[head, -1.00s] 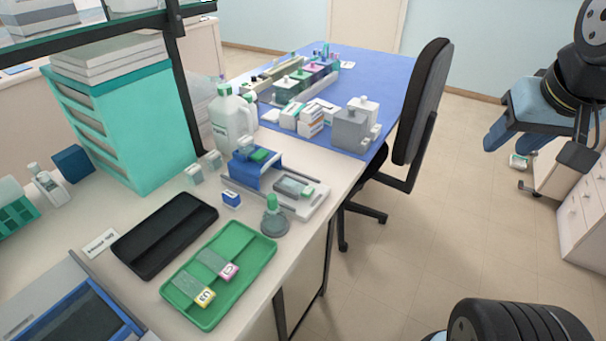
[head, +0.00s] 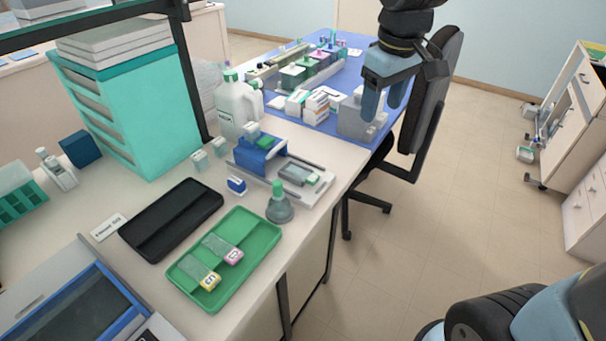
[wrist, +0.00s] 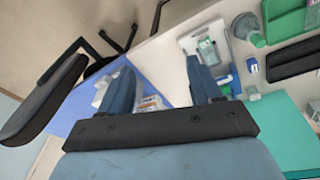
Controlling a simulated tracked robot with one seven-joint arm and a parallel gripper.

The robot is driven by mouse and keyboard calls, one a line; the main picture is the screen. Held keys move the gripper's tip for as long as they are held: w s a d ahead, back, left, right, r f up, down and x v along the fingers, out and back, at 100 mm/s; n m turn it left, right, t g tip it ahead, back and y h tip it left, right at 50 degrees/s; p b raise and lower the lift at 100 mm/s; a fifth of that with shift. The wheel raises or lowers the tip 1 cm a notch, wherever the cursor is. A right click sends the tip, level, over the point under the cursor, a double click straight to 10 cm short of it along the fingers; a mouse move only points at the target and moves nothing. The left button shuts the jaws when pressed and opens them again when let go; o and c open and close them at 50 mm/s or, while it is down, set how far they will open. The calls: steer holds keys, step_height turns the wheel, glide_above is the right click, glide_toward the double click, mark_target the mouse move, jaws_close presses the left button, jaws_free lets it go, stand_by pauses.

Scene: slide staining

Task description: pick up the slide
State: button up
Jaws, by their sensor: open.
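Two glass slides lie in the green tray (head: 253,272) on the bench in the head view. One slide has a pink label (head: 228,252), the other a yellow label (head: 203,277). Another glass slide (head: 296,173) seems to lie on the pale stage further back; it also shows in the wrist view (wrist: 207,48). My gripper (head: 384,110) is open and empty, high over the far right of the bench, well away from the green tray. In the wrist view its two blue fingers (wrist: 163,88) are apart. The green tray is only partly in that view.
A black tray (head: 172,222) lies left of the green one. A green-topped bulb (head: 279,203), a white jug (head: 235,104) and a teal drawer unit (head: 135,115) stand nearby. A chair (head: 432,90) stands beside the bench.

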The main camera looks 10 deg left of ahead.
mark_target(314, 178)
steer(key=a+f+n+g, duration=0.2)
steer(key=a+f+n, duration=0.35)
steer(key=a, duration=0.65)
steer(key=shift+m, duration=0.45)
step_height(314, 178, down, 14)
steer(key=shift+a, duration=0.15)
steer(key=shift+c, duration=0.4)
steer(key=c, duration=1.1)
